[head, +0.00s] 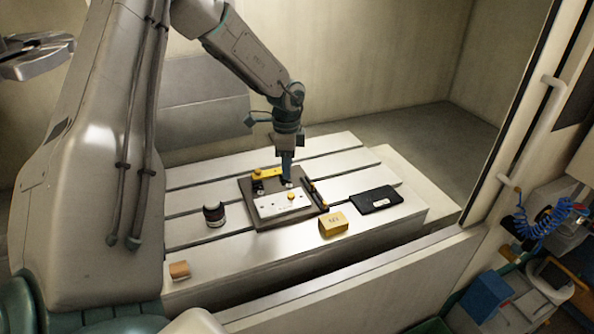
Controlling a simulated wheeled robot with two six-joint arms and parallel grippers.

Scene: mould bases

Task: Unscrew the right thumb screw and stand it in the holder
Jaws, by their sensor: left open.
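A dark mould base (246,197) lies on the slotted table, with a white plate (270,208) on it. A yellow knob, seemingly a thumb screw (291,196), stands near the right part of the white plate. A yellow piece (267,172) lies at the back of the base. My left gripper (287,178) is open and points down over the back right of the base, just behind the knob. Its fingertips are too small to tell whether they touch anything. A dark bar with orange parts (315,190) is at the base's right edge; I cannot tell whether it is the holder.
The slotted table (200,256) has free room left and behind. A dark-and-white cup-like item (214,215) stands left of the base. A yellow box (333,224) and a black flat case (376,199) are at right. A small tan block (180,270) is at the front left.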

